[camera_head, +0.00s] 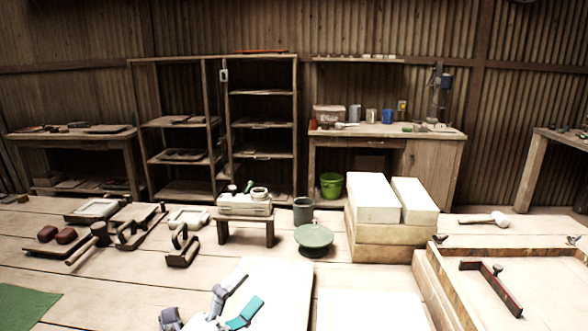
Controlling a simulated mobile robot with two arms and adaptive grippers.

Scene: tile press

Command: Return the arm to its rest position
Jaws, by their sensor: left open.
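My left gripper (247,289) shows at the bottom of the head view, left of the middle. Its two fingers, one grey and one teal, are spread apart with nothing between them. It is in front of a pale slab (277,285) that lies low in the picture; I cannot tell whether it touches the slab. Most of the left arm is below the frame. My right gripper is not in view.
A small bench (246,222), a dark bucket (303,210) and a round green stand (314,238) are beyond the gripper. Stacked white blocks (373,199) and a wooden frame (448,298) are at right. Tools, including a mallet (84,250), lie at left.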

